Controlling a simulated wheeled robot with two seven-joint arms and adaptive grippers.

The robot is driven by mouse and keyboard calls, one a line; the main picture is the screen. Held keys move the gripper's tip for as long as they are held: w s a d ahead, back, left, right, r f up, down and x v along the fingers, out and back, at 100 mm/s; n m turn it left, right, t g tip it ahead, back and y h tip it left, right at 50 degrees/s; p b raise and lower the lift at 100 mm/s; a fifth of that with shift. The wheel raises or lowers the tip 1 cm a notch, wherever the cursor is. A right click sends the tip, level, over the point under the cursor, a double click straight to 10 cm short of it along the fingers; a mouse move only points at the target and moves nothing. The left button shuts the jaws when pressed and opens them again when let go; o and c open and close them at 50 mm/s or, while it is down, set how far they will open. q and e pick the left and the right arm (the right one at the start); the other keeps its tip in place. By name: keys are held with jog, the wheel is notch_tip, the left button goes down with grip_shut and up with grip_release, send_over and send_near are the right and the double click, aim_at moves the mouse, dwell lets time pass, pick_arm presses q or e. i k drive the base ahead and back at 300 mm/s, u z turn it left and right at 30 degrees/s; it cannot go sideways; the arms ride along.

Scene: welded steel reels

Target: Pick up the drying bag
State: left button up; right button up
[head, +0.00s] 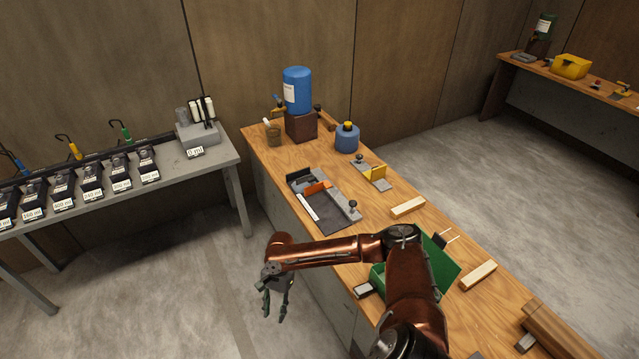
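I cannot make out a drying bag for certain in the head view. A green box (442,262) stands on the wooden workbench (425,228), partly hidden behind my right arm. A small dark block with a pale top (364,290) is at the bench's near edge, beside the green box. My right gripper (276,311) hangs over the floor, left of the bench, with its fingers pointing down. Its fingers are apart and nothing is between them. My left gripper is not in view.
The bench also holds a blue bottle on a brown block (298,90), a blue jar (347,139), a dark tray fixture (325,205) and wooden bars (408,207). A grey table (215,160) with several labelled black bins stands left. The floor between is clear.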

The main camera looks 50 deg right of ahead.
aim_at(298, 186)
jog(key=z, duration=0.95)
jog(key=i, duration=2.95)
jog(key=z, duration=0.45)
